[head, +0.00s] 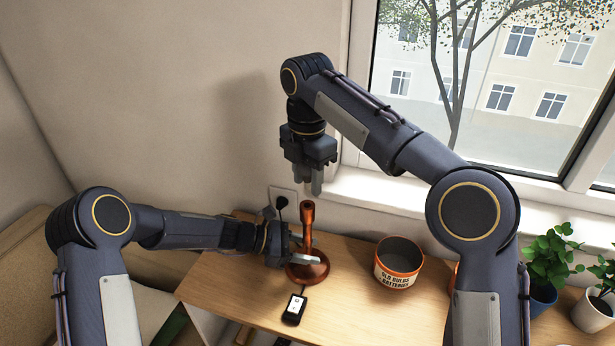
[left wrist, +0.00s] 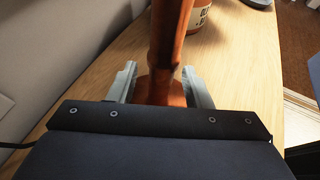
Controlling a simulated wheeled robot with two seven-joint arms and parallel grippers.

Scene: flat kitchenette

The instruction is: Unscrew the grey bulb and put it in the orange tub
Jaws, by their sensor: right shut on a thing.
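The copper-orange lamp (head: 307,240) stands upright on the wooden table, with its round foot below; its stem also shows in the left wrist view (left wrist: 172,40). My left gripper (head: 304,257) is low at the lamp, its fingers on either side of the stem and apart; it looks open. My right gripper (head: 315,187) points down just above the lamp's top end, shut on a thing. I take this to be the grey bulb, which I cannot make out apart from the grey fingers. The orange tub (head: 398,282), marked for old bulbs and batteries, stands right of the lamp.
A black phone-like device (head: 294,309) lies in front of the lamp. A wall outlet with a black plug (head: 282,204) is behind it. An orange thing (head: 453,278) is mostly hidden by my right arm. Potted plants (head: 548,270) stand at the far right.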

